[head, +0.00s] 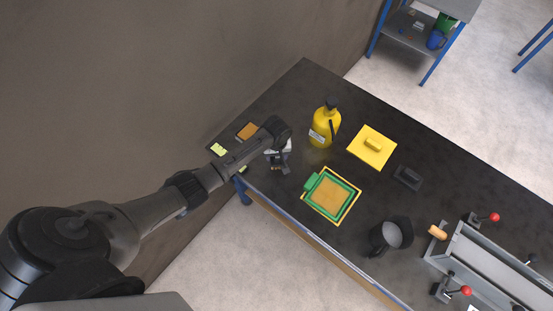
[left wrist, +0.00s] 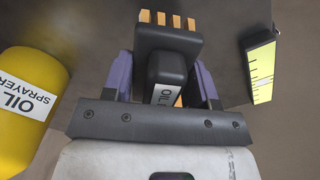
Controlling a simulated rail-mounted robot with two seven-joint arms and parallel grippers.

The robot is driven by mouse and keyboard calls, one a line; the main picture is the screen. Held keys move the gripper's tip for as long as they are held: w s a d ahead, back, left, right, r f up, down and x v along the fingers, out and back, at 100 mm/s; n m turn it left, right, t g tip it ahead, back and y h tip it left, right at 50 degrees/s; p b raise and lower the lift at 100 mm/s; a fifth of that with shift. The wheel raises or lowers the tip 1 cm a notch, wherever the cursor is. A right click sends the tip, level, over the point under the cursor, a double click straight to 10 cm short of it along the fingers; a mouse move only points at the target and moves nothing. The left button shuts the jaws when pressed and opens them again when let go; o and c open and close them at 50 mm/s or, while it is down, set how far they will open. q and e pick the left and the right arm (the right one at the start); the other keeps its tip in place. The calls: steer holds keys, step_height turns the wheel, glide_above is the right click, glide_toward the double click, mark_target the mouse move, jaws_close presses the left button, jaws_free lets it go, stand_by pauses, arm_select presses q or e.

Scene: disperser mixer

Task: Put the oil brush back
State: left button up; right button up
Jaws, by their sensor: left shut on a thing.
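My left gripper (head: 279,155) is over the left end of the dark table, left of the yellow oil sprayer (head: 324,124). In the left wrist view my left gripper (left wrist: 164,82) is shut, its two fingers on either side of the handle of a black block, the oil brush (left wrist: 166,42). Part of a label reading "OIL" shows on the handle. Orange strips show at the block's far edge and behind the handle. In the head view my gripper largely hides the brush. Whether it touches the table I cannot tell. My right gripper is not in view.
The sprayer (left wrist: 28,95) stands close by at left in the left wrist view. An orange patch (head: 247,131) and a yellow marked piece (head: 218,149) lie near the wall.

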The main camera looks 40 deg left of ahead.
arm_select(q)
steer(key=shift+f+b, duration=0.35)
steer(key=shift+f, duration=1.65)
steer(key=shift+f, duration=0.2)
steer(key=o, duration=0.8)
steer(key=shift+o, duration=0.2)
steer(key=shift+r, duration=0.1)
step_height(320, 180, up, 11)
steer(key=shift+f+p, duration=0.1)
steer(key=shift+p, duration=0.85)
steer(key=shift+r, duration=0.7)
